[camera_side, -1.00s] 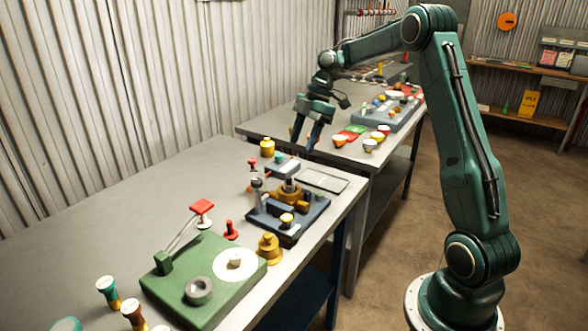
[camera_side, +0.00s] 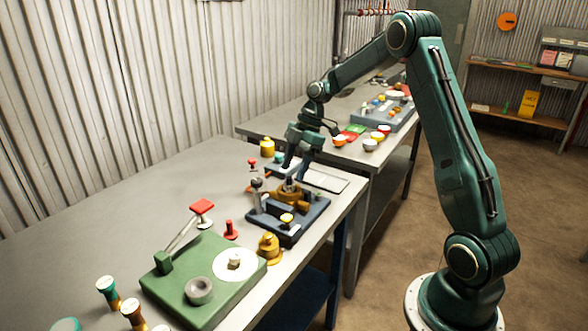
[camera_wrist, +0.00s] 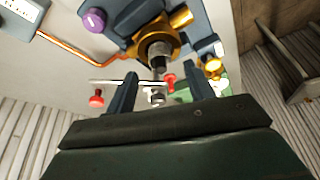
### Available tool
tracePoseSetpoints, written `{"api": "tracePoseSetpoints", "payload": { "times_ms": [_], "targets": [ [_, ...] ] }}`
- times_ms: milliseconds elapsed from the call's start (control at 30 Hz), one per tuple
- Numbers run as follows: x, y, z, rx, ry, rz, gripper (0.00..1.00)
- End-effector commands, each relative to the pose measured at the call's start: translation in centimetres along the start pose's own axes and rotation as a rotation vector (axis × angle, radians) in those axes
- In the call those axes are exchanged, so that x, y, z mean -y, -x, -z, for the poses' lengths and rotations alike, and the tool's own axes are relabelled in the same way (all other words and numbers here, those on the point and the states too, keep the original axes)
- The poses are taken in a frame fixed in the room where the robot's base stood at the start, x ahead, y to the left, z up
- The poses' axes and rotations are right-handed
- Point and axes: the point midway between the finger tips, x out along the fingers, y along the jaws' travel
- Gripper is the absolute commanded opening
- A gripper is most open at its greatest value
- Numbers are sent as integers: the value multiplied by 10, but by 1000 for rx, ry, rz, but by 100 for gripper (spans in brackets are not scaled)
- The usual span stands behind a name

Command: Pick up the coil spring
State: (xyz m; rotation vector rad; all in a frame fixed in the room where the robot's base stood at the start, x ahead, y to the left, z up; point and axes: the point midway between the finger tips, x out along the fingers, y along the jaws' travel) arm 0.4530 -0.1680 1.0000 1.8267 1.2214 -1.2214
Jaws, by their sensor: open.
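A small grey cylindrical piece (camera_wrist: 159,60) stands up out of a brass valve body (camera_wrist: 141,46) in the wrist view. It may be the coil spring, but its coils are too small to make out. The brass body also shows in the side view (camera_side: 283,199), on a dark blue fixture (camera_side: 276,230). My gripper (camera_side: 294,174) is just above the brass body, pointing down.
A green fixture (camera_side: 180,281) with a red-topped lever (camera_side: 202,206) stands nearer on the bench. A brass stepped part (camera_side: 269,249) and a red knob (camera_side: 230,230) sit beside it.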

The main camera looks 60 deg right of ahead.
Motion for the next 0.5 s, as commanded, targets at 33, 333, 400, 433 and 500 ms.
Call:
{"api": "tracePoseSetpoints", "payload": {
  "times_ms": [33, 333, 400, 433, 500],
  "targets": [
    [1, -7, 0, -1, 1, 3, 53],
    [1, -35, 0, 0, 0, 1, 53],
    [1, -36, 0, 0, 0, 1, 53],
    [1, -36, 0, 0, 1, 1, 53],
    [1, -36, -1, 0, 1, 0, 53]
  ]
}}
